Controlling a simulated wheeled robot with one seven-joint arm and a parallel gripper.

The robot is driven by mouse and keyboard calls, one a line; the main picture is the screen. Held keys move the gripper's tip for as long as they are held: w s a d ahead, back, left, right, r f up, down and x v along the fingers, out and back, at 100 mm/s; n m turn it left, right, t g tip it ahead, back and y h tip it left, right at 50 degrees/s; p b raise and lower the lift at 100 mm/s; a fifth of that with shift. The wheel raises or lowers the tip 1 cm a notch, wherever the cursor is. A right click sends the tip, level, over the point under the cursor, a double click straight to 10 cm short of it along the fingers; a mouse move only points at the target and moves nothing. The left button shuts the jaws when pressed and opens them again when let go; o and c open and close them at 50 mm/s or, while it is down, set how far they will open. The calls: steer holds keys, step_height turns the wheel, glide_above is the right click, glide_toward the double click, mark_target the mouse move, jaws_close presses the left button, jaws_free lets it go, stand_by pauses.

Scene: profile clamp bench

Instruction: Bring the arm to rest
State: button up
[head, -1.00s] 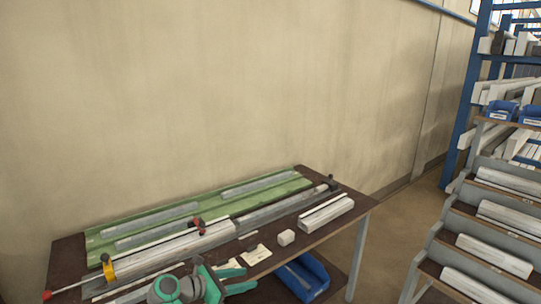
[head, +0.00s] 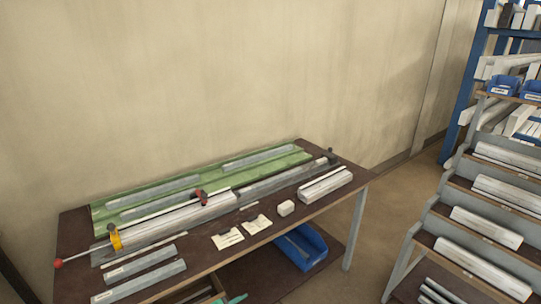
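Only a small teal piece of my gripper (head: 236,299) shows at the bottom edge of the head view, low in front of the bench (head: 200,262). The rest of my gripper and arm is out of frame, so its opening and anything in it are hidden. The clamp fixture on the bench holds a long pale profile (head: 180,221). It has a yellow clamp (head: 115,239) with a red-knobbed rod at its left end and a red-and-black clamp (head: 201,197) near its middle.
A green tray (head: 205,178) with grey profiles lies along the wall. Grey bars (head: 138,281), paper cards (head: 228,238), a small white block (head: 286,208) and a pale profile (head: 325,185) lie on the bench. A blue bin (head: 301,248) sits below. A stepped rack (head: 470,215) stands right, with floor between.

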steer(key=s+d+f+m+t+y, duration=0.1)
steer(key=s+f+m+y, duration=0.3)
steer(key=s, duration=0.8)
steer(key=s+d+f+m+y, duration=0.15)
steer(key=s+f+m, duration=0.35)
steer(key=s, duration=0.7)
steer(key=s+d+r+m+t, duration=0.2)
steer(key=s+d+r+m, duration=0.1)
steer(key=s+r+m, duration=0.4)
steer(key=s+d+r+m+t, duration=0.2)
steer(key=s+r+m, duration=0.4)
steer(key=s+r, duration=0.8)
steer(key=shift+s+d+r+m+t, duration=0.25)
steer(key=shift+s+d+m+t, duration=0.15)
steer(key=shift+d, duration=0.15)
